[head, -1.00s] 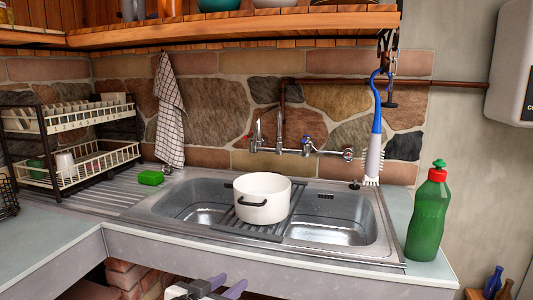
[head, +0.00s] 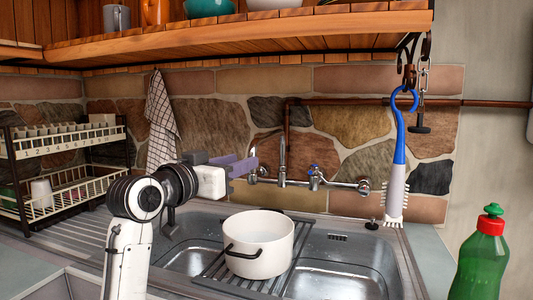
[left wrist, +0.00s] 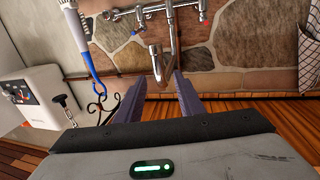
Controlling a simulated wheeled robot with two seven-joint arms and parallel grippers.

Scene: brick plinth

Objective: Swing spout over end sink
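The metal tap on the stone wall has an upright spout pipe (head: 282,155). In the left wrist view the spout (left wrist: 158,66) appears beyond and between my fingertips, with its bent end towards me. My left gripper (head: 247,163) is raised just left of the spout pipe in the head view. Its purple fingers are apart and empty in the left wrist view (left wrist: 160,90). I cannot tell whether a finger touches the spout. The double sink has a left basin (head: 185,260), partly hidden by my arm, and a right basin (head: 335,275). My right gripper is not in view.
A white pot (head: 259,245) stands on a dark rack between the basins. A blue-handled brush (head: 399,150) hangs right of the tap. A green bottle (head: 482,265) stands at the right. A dish rack (head: 65,170) is at the left. A wooden shelf (head: 260,40) hangs above.

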